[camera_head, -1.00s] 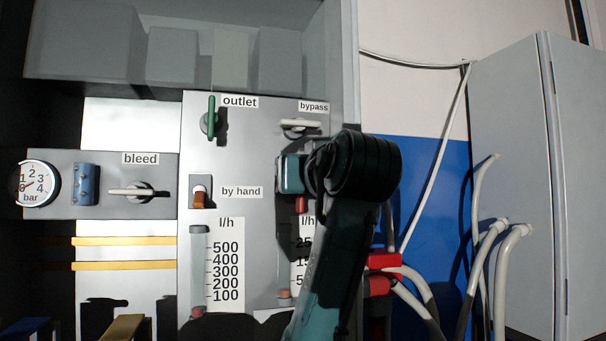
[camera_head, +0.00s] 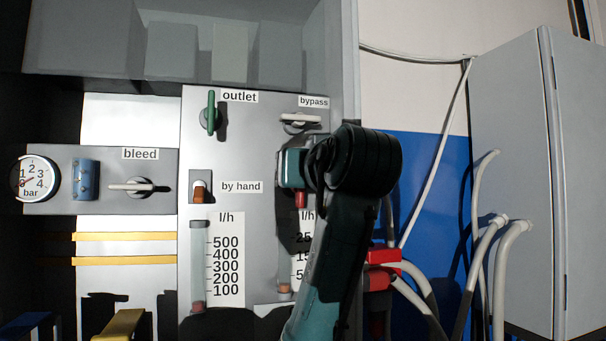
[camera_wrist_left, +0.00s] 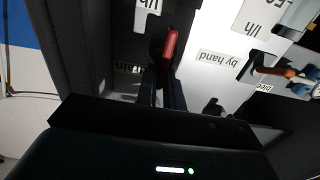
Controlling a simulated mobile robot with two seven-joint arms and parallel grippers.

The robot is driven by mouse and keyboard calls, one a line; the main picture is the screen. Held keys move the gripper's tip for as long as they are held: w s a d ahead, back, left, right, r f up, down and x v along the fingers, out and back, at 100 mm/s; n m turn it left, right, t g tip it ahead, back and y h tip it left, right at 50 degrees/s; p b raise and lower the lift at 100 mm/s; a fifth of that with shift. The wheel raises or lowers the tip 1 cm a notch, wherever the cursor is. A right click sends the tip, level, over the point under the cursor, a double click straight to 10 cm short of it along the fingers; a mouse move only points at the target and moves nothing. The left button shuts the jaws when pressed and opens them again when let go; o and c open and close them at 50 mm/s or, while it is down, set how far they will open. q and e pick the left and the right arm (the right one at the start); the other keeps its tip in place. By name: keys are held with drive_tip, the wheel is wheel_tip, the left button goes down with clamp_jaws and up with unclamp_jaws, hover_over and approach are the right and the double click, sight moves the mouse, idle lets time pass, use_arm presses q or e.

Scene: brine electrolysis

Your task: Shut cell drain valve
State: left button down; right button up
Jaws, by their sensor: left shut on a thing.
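The cell drain valve's red lever (camera_head: 300,198) points down on the grey panel, right of the "by hand" label, in the head view. My left arm, a dark and teal shape, covers the panel just right of it. In the left wrist view, turned upside down, the red lever (camera_wrist_left: 170,45) stands at the fingertips of my left gripper (camera_wrist_left: 161,80), beside a partly hidden "drain" label (camera_wrist_left: 130,68). The gripper is shut on the lever. The valve's body is mostly hidden by the hand. My right gripper is in neither view.
Nearby are the green outlet handle (camera_head: 211,111), pale bypass handle (camera_head: 300,118), bleed handle (camera_head: 138,186) and the by-hand switch (camera_head: 199,190). Flow tubes (camera_head: 198,268) stand below. White hoses (camera_head: 497,250) and a grey cabinet (camera_head: 510,150) are at the right.

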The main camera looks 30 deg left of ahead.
use_arm(q)
drive_tip(key=shift+w+d+f+m+b, duration=0.25)
drive_tip(key=shift+f+m+b, duration=0.05)
drive_tip(key=shift+m, duration=2.65)
drive_tip(key=shift+w+d+f+m+b, duration=0.25)
drive_tip(key=shift+f+m+b, duration=0.1)
drive_tip(key=shift+m, duration=2.65)
drive_tip(key=shift+w+d+f+m+b, duration=0.2)
drive_tip(key=shift+w+f+m+b, duration=0.1)
drive_tip(key=shift+m, duration=2.65)
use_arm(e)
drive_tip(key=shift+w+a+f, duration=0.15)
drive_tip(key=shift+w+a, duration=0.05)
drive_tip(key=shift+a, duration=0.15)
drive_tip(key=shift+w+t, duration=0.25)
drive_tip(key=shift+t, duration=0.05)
use_arm(q)
drive_tip(key=c, duration=1.5)
unclamp_jaws()
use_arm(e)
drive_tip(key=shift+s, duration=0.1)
